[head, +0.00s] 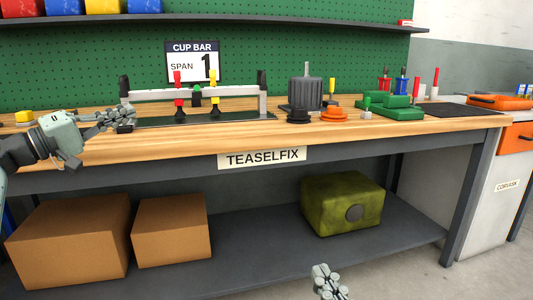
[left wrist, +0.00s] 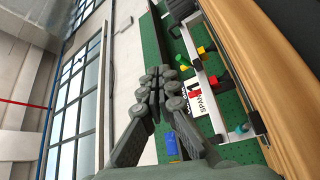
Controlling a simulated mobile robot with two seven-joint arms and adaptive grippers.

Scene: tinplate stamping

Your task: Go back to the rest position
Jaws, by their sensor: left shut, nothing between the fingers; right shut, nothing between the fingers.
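My left gripper (head: 122,115) is at the left in the head view, over the front of the wooden bench top (head: 150,149), left of the cup bar fixture (head: 199,119). Its fingers are shut and empty. In the left wrist view the shut fingers (left wrist: 160,80) point away from the camera, and the fixture (left wrist: 215,85) lies to their right. My right gripper (head: 328,275) shows at the bottom edge of the head view, in front of the bench and below its top. It is shut and empty, and most of its arm is out of frame.
A grey motor-like part (head: 307,92), an orange knob (head: 334,114) and a green block fixture (head: 390,108) stand on the right of the bench. Two cardboard boxes (head: 72,240) and an olive box (head: 341,204) sit on the lower shelf.

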